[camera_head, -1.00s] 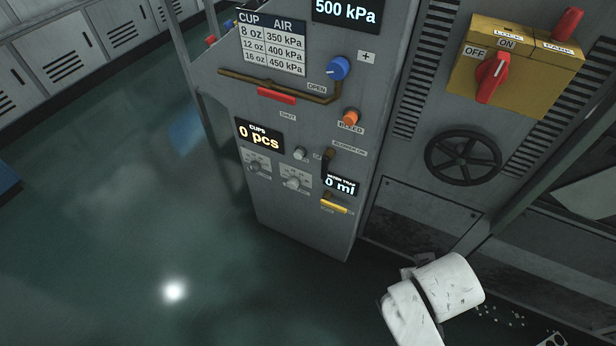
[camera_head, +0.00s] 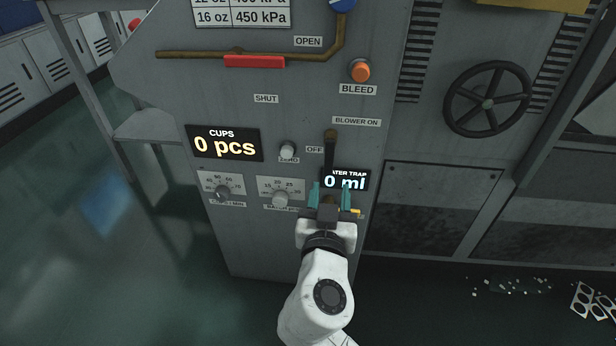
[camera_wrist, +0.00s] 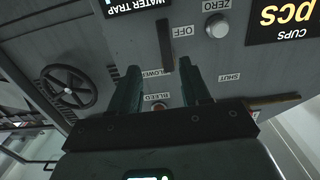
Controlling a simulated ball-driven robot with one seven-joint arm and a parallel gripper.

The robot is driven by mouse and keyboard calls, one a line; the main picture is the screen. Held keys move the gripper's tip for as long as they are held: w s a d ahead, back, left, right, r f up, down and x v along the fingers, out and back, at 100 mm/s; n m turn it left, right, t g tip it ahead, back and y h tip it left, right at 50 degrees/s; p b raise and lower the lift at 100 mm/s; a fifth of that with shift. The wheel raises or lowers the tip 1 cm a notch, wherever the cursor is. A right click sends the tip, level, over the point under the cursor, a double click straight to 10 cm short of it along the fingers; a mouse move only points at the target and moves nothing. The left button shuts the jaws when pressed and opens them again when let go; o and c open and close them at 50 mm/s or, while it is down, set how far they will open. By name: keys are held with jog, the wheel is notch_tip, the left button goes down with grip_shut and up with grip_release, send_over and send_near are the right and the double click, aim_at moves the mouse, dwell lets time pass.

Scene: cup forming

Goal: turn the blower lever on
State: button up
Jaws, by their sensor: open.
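The blower lever (camera_head: 330,150) is a dark handle with a brownish upper end on the grey panel. It hangs straight down beside the OFF label, below the BLOWER ON label. My gripper (camera_head: 331,191) is open, its two teal fingers just below the lever, in front of the water trap display. In the wrist view, which is upside down, the lever (camera_wrist: 164,42) shows between and beyond the tips of my open gripper (camera_wrist: 158,66). I see no contact, but the exact depth gap is unclear. The BLOWER ON label is partly hidden there by a finger.
An orange bleed knob (camera_head: 360,71) sits above the lever and a small zero knob (camera_head: 288,149) to its left. A red-handled valve (camera_head: 254,62) is higher up. Two dials (camera_head: 279,199) are at lower left. A black handwheel (camera_head: 487,99) stands to the right.

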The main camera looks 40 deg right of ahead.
aim_at(329, 162)
jog(key=x, duration=0.3)
jog(key=b+x, duration=0.1)
jog(key=x, duration=0.6)
jog(key=shift+w+r, duration=0.15)
jog(key=shift+w, duration=0.4)
jog(key=shift+c, duration=0.3)
grip_shut()
